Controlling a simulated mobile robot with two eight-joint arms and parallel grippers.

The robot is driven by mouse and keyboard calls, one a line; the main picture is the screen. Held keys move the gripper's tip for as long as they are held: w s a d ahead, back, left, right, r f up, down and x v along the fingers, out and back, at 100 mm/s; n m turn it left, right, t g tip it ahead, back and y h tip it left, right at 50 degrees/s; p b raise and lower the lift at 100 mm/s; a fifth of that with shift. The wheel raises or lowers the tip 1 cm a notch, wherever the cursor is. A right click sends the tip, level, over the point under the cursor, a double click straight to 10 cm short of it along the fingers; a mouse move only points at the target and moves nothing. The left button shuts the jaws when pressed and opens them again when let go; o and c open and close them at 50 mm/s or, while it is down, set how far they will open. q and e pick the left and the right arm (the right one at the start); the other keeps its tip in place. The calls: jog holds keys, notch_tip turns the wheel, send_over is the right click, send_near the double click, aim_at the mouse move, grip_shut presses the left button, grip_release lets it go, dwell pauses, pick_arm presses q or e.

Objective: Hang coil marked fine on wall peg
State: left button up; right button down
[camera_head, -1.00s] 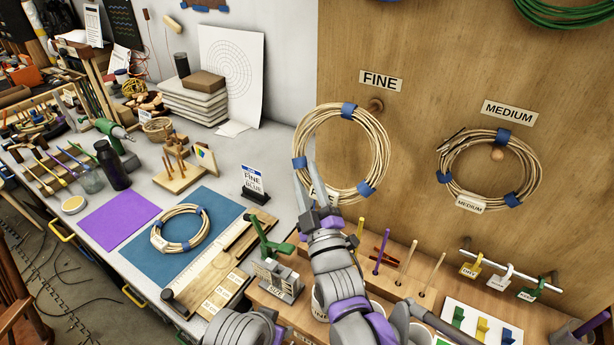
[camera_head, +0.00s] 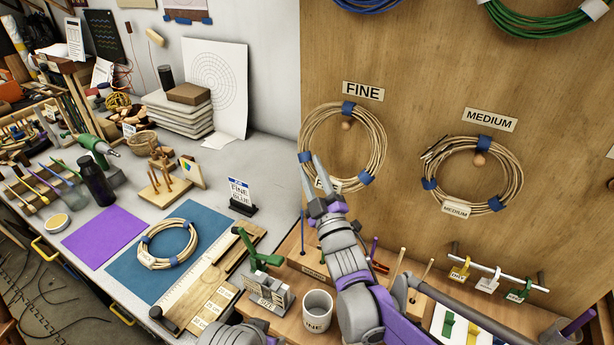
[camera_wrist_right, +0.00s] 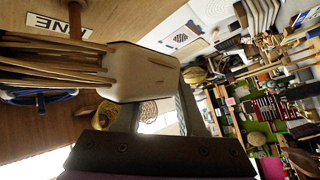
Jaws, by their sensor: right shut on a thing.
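The cane coil marked fine (camera_head: 380,165), with blue bands and a cream tag, is upright against the wooden board below the FINE sign (camera_head: 363,91). The wall peg (camera_head: 347,125) shows inside its loop, just under the top band; I cannot tell whether the coil rests on it. My right gripper (camera_head: 316,175) is shut on the coil's lower left, by its tag. In the right wrist view, the coil's strands (camera_wrist_right: 45,62) and pale tag (camera_wrist_right: 145,72) are close, with the peg (camera_wrist_right: 76,18) near the FINE sign (camera_wrist_right: 58,25). My left gripper is out of view.
A medium coil (camera_head: 512,180) hangs on a peg (camera_head: 479,159) to the right. Another blue-banded coil (camera_head: 188,241) lies on the blue mat (camera_head: 126,265). Below my right arm are a white cup (camera_head: 317,309), upright sticks and a hook rail (camera_head: 500,268).

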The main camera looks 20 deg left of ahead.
jog(key=w, duration=0.1)
jog(key=w+f, duration=0.1)
jog(key=w, duration=0.1)
jog(key=w+d, duration=0.1)
jog(key=shift+w+f+b, duration=0.35)
jog(key=shift+w, duration=0.05)
dwell(0.4)
jog(key=shift+c, duration=2.1)
grip_release()
